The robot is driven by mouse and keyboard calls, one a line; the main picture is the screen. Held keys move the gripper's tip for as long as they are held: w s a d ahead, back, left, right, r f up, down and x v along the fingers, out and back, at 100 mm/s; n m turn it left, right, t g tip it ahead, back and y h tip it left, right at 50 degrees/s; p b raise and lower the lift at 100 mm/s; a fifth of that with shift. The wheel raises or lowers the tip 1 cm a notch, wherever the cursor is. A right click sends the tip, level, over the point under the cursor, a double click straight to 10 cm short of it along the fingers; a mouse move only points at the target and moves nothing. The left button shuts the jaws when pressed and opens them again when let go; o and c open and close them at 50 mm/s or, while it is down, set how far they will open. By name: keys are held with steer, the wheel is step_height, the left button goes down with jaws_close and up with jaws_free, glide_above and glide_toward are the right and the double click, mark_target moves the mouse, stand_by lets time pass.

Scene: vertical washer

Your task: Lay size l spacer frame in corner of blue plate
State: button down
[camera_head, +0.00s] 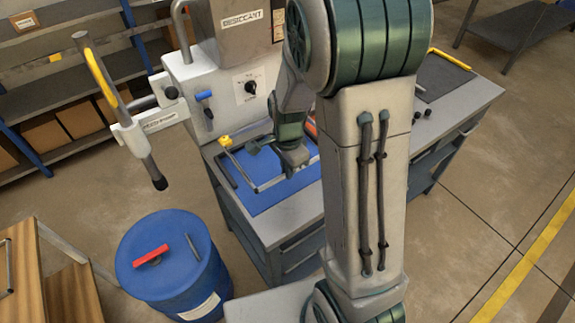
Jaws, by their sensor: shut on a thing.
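The blue plate (262,203) lies flat on the workbench in front of the grey machine. A thin grey spacer frame (240,170) is over the plate, with one bent corner near the plate's left front part. Its size marking cannot be read, and I cannot tell whether it touches the plate. My gripper (289,172) is above the plate, shut on the frame's near side. My arm hides the right part of the plate and frame. A small yellow piece (225,141) sits by the plate's back left corner.
The machine marked DESICCANT (240,85) stands behind the plate. A blue drum (165,262) with a red-handled tool (150,255) on top stands to the left front. A dark mat (440,78) lies at the bench's right end. A wooden rack (50,270) stands at lower left.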

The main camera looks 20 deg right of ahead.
mark_target(282, 193)
steer(key=shift+f+b, duration=2.65)
steer(key=shift+f, duration=1.15)
steer(key=shift+f, duration=0.15)
steer(key=shift+w+a, duration=0.3)
steer(key=shift+a, duration=0.35)
steer(key=c, duration=1.5)
jaws_free()
steer(key=shift+a, duration=0.1)
step_height(282, 193, up, 8)
steer(key=p, duration=0.6)
steer(key=shift+p, duration=0.3)
